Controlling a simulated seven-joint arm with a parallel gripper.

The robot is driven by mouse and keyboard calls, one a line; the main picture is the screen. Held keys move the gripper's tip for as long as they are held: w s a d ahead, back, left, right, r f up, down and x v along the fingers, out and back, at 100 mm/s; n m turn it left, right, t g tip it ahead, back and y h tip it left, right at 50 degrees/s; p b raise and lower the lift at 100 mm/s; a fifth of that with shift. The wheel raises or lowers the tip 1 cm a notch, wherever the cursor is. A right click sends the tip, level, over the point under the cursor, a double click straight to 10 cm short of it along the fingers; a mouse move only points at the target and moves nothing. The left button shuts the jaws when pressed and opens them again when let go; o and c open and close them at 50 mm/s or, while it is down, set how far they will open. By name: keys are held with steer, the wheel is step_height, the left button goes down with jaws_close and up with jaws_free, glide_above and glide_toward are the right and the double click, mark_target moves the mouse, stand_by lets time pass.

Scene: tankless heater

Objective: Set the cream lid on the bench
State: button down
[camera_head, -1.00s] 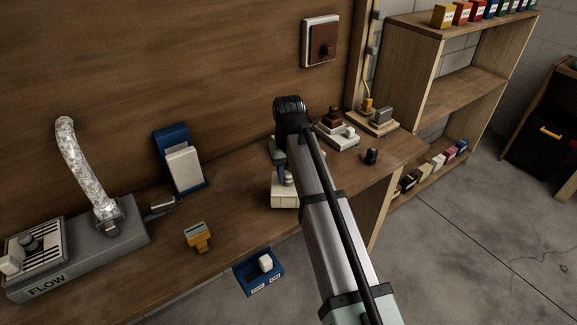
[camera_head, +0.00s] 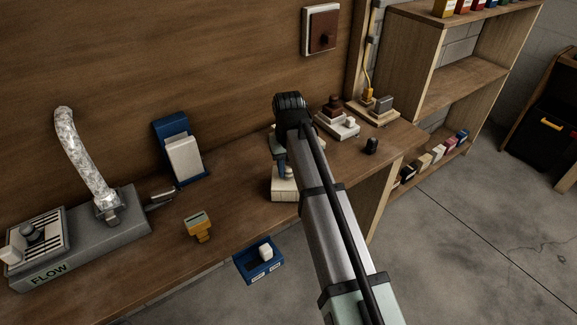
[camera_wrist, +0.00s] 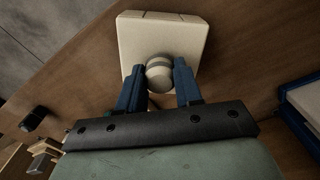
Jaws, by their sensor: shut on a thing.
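The cream lid (camera_head: 284,190) is a square block with a round grey-white knob, near the bench's front edge in the head view. In the wrist view the cream lid (camera_wrist: 150,38) fills the top middle, its knob (camera_wrist: 159,72) between my blue fingers. My gripper (camera_wrist: 158,84) is shut on the knob from above; it also shows in the head view (camera_head: 284,171), partly hidden by my arm. The wooden bench (camera_head: 235,195) runs below the back panel. The lid's underside is hidden, so I cannot tell whether it touches the bench.
A yellow-brown part (camera_head: 199,227) lies left of the lid. A blue stand (camera_head: 170,138) holds a pale panel behind it. A blue bin (camera_head: 245,270) is below the front edge. A black knob (camera_head: 371,146) and a white block (camera_head: 338,127) sit to the right. Bare bench lies between lid and stand.

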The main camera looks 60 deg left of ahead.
steer(key=shift+f, duration=0.3)
steer(key=c, duration=0.7)
jaws_free()
step_height(320, 180, up, 14)
steer(key=shift+f, duration=0.1)
stand_by(0.4)
